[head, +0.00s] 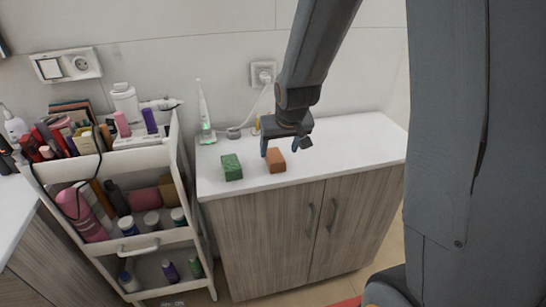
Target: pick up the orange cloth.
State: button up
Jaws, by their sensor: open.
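A small orange folded block-like cloth (275,160) lies on the white countertop, near its front edge. My gripper (285,146) is just above and behind it in the head view, pointing down, with its jaws open. One finger shows close to the cloth's upper left side. I cannot tell whether it touches the cloth. The far side of the cloth is partly hidden by the gripper.
A green block-like cloth (232,167) lies to the left on the same countertop (350,150). An electric toothbrush (204,115) stands behind it. A full cosmetics cart (140,160) stands left of the cabinet. The counter's right side is clear.

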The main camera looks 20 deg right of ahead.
aim_at(275, 155)
jog(key=w+f, duration=0.1)
jog(key=w, duration=0.1)
jog(key=shift+w+f+b, duration=0.35)
jog(key=shift+w+b, duration=0.05)
jog(key=b+x, duration=0.2)
jog(key=x, duration=0.3)
jog(key=shift+w+d+f+b, duration=0.1)
jog(key=shift+w+f+b, duration=0.1)
jog(key=shift+f+b, duration=0.15)
jog(key=shift+r, duration=0.1)
jog(key=c, duration=1.2)
jog(key=shift+r, duration=0.1)
notch_tip(275, 155, up, 8)
jog(key=p, duration=0.8)
jog(key=shift+s+f, duration=0.15)
jog(key=shift+f, duration=0.1)
jog(key=shift+r+p, duration=0.4)
jog(key=shift+r, duration=0.8)
